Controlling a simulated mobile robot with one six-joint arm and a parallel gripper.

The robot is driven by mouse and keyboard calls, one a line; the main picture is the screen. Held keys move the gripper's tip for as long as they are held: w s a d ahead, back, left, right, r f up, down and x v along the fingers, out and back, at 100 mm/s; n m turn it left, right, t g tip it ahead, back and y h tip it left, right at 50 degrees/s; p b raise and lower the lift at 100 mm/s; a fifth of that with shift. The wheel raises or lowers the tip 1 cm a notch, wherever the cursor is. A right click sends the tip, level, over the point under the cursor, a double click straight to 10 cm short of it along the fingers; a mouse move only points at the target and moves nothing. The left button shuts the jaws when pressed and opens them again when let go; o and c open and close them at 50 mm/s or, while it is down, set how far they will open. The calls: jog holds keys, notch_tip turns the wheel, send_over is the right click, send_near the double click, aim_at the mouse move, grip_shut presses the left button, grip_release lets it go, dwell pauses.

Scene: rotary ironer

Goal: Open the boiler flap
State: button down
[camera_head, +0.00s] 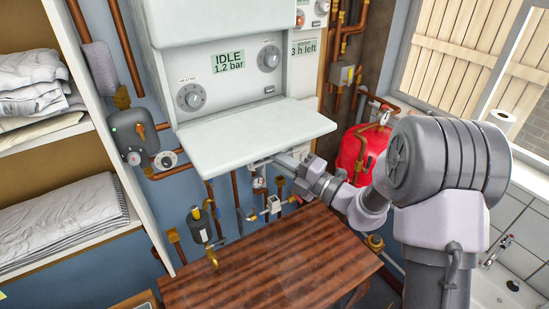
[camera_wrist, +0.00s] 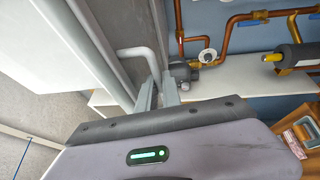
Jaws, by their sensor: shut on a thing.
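The white boiler (camera_head: 215,108) hangs on the blue wall. Its flap (camera_head: 250,132) is swung out at the bottom and lies almost flat, leaving the panel with two knobs and the "IDLE 1.2 bar" display uncovered. My gripper (camera_head: 272,160) reaches in from the right, just under the flap's front edge, which partly hides the fingertips. In the wrist view my gripper (camera_wrist: 158,95) is shut on the pale bent bar of the flap's handle (camera_wrist: 142,54). The flap (camera_wrist: 72,45) fills the upper left there.
A wooden table (camera_head: 270,265) stands below, with copper pipes and valves (camera_head: 273,204) behind it. Shelves with folded linen (camera_head: 60,215) are at the left. A red tank (camera_head: 352,155) and a sink (camera_head: 505,290) are at the right.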

aim_at(277, 150)
dwell(0.4)
notch_tip(277, 150, up, 4)
jog(key=p, duration=0.4)
jog(key=shift+s+d+f+p, duration=0.15)
jog(key=shift+f+p, duration=0.05)
jog(key=shift+p, duration=0.1)
jog(key=shift+f, duration=0.25)
jog(key=c, duration=1.8)
grip_release()
jog(key=shift+s+d+b, duration=0.1)
jog(key=shift+d+b, duration=0.05)
jog(key=shift+b, duration=0.15)
jog(key=b+v, duration=0.3)
jog(key=v, duration=1.4)
jog(key=shift+s, duration=0.1)
